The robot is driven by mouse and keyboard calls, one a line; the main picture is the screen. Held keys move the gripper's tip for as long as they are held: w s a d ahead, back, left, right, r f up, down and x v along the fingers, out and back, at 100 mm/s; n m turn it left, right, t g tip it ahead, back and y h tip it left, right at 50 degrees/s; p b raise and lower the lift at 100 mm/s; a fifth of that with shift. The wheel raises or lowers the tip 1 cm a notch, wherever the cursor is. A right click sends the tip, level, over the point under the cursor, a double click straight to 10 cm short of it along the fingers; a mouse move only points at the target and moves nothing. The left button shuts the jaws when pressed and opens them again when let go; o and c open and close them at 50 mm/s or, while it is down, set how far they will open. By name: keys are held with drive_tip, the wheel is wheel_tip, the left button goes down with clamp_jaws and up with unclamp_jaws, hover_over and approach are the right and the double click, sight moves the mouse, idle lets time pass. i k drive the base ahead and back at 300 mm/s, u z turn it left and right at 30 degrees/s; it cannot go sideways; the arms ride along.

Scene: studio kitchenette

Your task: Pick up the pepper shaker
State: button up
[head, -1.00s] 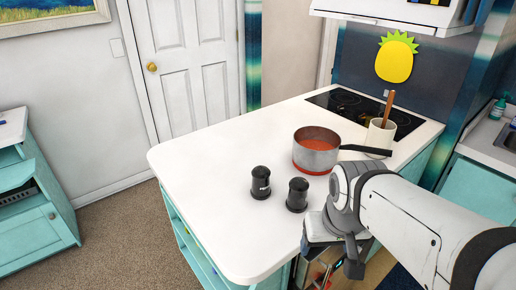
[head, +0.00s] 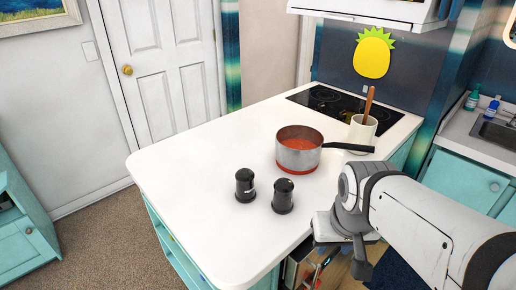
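Two black shakers stand upright close together on the white counter. The left shaker (head: 245,185) has small white lettering on its side, too small to read. The right shaker (head: 283,196) shows only a faint mark, so I cannot tell which one is the pepper shaker.
A saucepan (head: 299,152) with red contents stands behind the shakers, its black handle pointing right. A white crock (head: 361,133) with a wooden utensil stands beside the cooktop (head: 343,105). The white counter (head: 190,170) is clear left of the shakers and in front of them.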

sight(245, 192)
drive_tip(key=z, duration=2.2)
drive_tip(key=k, duration=2)
drive_tip(key=u, duration=1.75)
drive_tip(key=i, duration=1)
